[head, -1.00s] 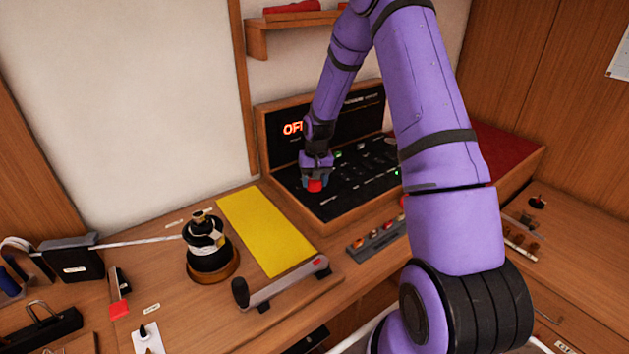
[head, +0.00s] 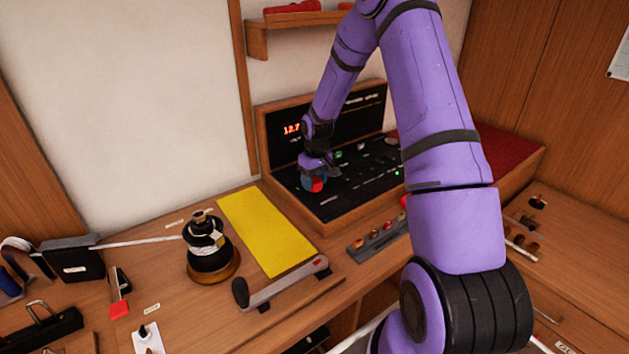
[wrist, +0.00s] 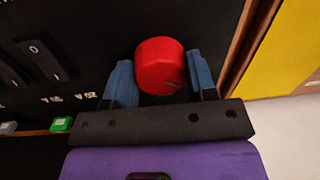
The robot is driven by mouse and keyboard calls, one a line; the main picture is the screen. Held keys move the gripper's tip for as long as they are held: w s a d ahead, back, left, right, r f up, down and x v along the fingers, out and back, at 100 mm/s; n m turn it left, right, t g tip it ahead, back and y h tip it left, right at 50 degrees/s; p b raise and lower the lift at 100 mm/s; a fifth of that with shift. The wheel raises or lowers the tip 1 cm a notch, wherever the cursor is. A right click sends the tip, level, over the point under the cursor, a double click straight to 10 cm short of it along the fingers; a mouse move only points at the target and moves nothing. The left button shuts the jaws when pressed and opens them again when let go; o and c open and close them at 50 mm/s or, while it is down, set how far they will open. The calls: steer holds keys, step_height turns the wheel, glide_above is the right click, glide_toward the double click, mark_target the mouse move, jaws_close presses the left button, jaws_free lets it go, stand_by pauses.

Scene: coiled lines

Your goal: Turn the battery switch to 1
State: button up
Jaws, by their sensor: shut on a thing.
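The battery switch is a round red knob (wrist: 160,66) on the black panel (head: 345,195), at the panel's left end. It also shows in the head view as a red spot (head: 316,186) below my gripper. My gripper (wrist: 163,82) has its two blue fingers on either side of the knob and is shut on it. The display (head: 291,129) on the upright back panel reads about 12.7 in orange-red. The mark that the knob points to cannot be made out.
Rocker switches (wrist: 40,62) and a green button (wrist: 62,124) sit on the panel near the knob. A yellow sheet (head: 265,230), a black winch (head: 207,245) and a grey crank handle (head: 283,283) lie on the bench left of and before the panel.

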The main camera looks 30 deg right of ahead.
stand_by(0.3)
steer(key=o, duration=0.9)
steer(key=r, duration=1)
steer(key=shift+d+r, duration=0.35)
steer(key=shift+r, duration=0.05)
step_height(320, 180, up, 10)
steer(key=t+h, duration=0.1)
glide_above(316, 179)
steer(key=s+a, duration=0.5)
steer(key=s+a+r+t, duration=0.1)
steer(key=s+a+r, duration=0.4)
steer(key=s+r, duration=0.45)
steer(key=s+a+r+t, duration=0.1)
steer(key=s+a, duration=0.1)
steer(key=s, duration=0.4)
steer(key=s+a+r+t, duration=0.1)
steer(key=s+a+r, duration=0.1)
steer(key=s, duration=0.5)
steer(key=s+a+r+m+t, duration=0.1)
steer(key=s+a+r, duration=0.1)
steer(key=s, duration=0.5)
steer(key=shift+r, duration=0.15)
